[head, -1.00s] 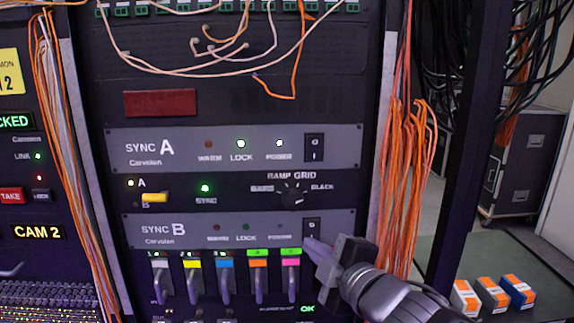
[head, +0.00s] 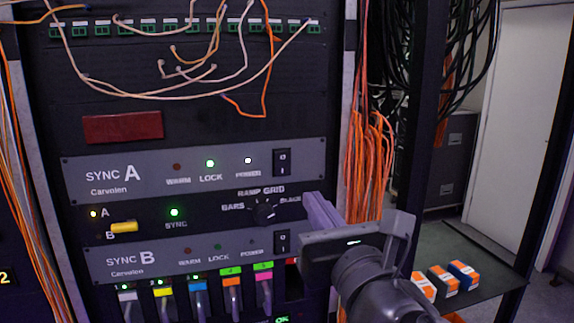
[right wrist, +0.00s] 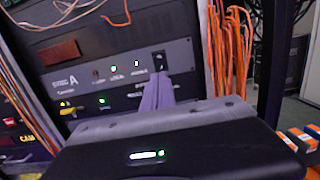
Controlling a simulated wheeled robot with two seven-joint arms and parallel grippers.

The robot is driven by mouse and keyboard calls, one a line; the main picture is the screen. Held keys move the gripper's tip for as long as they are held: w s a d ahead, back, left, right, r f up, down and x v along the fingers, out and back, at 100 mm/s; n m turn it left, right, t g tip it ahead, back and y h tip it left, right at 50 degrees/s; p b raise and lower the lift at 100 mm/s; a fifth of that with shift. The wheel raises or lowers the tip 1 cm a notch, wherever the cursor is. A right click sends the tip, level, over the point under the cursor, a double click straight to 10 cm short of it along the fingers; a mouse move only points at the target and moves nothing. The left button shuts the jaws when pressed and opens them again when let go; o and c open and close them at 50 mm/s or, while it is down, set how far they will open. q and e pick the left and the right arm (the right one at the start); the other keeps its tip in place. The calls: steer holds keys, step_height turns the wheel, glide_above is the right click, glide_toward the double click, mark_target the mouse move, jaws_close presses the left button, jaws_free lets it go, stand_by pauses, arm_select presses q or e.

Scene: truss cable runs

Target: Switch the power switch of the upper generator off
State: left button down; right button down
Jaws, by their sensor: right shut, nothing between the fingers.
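The upper generator, SYNC A (head: 120,187), is a grey panel with a green LOCK lamp and a white POWER lamp lit. Its black rocker power switch (head: 282,162) is at the panel's right end, and it also shows in the right wrist view (right wrist: 158,62). My right gripper (head: 312,198) is shut and empty, below and right of that switch in the head view. In the right wrist view its closed fingers (right wrist: 157,85) point up at the switch, with the tips just below it; contact cannot be told. My left gripper is out of view.
SYNC B (head: 120,265), with dark lamps and its own rocker switch (head: 282,242), sits below. Between them are a yellow A/B lever (head: 124,227) and a black knob (head: 264,210). Orange cables (head: 368,165) hang at right. Small boxes (head: 442,278) stand on a shelf.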

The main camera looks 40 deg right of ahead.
steer(key=shift+d, duration=0.1)
steer(key=b, duration=0.4)
glide_toward(285, 157)
steer(key=x, duration=0.5)
steer(key=shift+w+d+b, duration=0.1)
steer(key=shift+w+b, duration=0.25)
steer(key=shift+w, duration=0.05)
steer(key=shift+w+d, duration=0.2)
steer(key=shift+w, duration=0.3)
steer(key=shift+r, duration=0.1)
